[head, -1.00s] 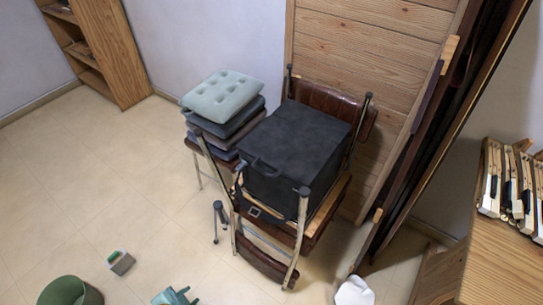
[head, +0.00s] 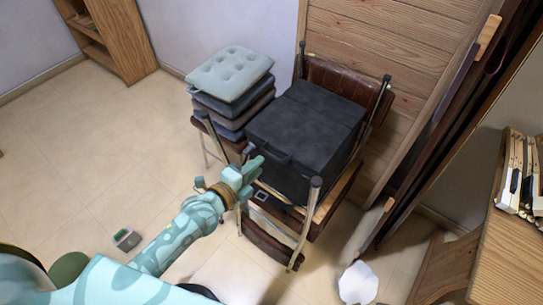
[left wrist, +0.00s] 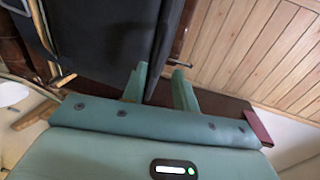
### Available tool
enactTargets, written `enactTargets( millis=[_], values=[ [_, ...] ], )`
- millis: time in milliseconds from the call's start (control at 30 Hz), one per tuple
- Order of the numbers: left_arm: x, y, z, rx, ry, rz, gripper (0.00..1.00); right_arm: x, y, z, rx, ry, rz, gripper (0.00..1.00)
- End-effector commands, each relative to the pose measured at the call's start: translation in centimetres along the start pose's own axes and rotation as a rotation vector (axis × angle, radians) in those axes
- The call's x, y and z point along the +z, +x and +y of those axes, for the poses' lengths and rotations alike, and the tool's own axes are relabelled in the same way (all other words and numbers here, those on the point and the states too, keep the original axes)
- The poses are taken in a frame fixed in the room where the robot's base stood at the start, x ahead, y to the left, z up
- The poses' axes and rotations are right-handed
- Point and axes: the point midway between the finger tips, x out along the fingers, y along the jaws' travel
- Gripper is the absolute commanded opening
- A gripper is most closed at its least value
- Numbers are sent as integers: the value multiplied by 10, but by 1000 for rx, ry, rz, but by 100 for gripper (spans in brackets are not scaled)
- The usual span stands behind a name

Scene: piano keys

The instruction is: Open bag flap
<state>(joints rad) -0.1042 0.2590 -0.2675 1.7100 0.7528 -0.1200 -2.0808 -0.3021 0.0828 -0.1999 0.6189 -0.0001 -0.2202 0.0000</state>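A black box-shaped bag (head: 308,128) sits on a chair (head: 268,243) with brown leather and metal posts. A dark handle shows on its front left side. My left gripper (head: 252,166) is at the front left side of the bag, near that handle. In the left wrist view, its two green fingers (left wrist: 159,85) stand apart, with the dark edge of the bag (left wrist: 120,40) between or just beyond them. I cannot tell whether they touch it. My right gripper is not in view.
A stack of cushions (head: 229,75) sits on another chair left of the bag. A wooden panel (head: 388,65) stands behind. Piano keys (head: 519,175) lie at the right. A white object (head: 358,283) and a small grey-green block (head: 127,240) are on the floor. The left floor is mostly clear.

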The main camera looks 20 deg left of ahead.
Motion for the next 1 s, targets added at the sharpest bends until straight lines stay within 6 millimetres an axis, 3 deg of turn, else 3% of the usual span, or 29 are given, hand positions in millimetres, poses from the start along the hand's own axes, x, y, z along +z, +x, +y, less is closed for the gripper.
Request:
enactTargets(
  millis=[100,300,733,833,1000],
  values=[
    [0,30,3,0,-3,-1,29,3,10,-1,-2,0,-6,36],
    [0,62,3,2,-2,-1,29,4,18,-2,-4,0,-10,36],
    [1,73,0,1,0,-1,29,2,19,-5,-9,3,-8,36],
    [1,73,0,1,0,-1,1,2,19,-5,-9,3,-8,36],
    [1,73,0,2,0,-1,0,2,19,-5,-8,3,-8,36]
  ],
)
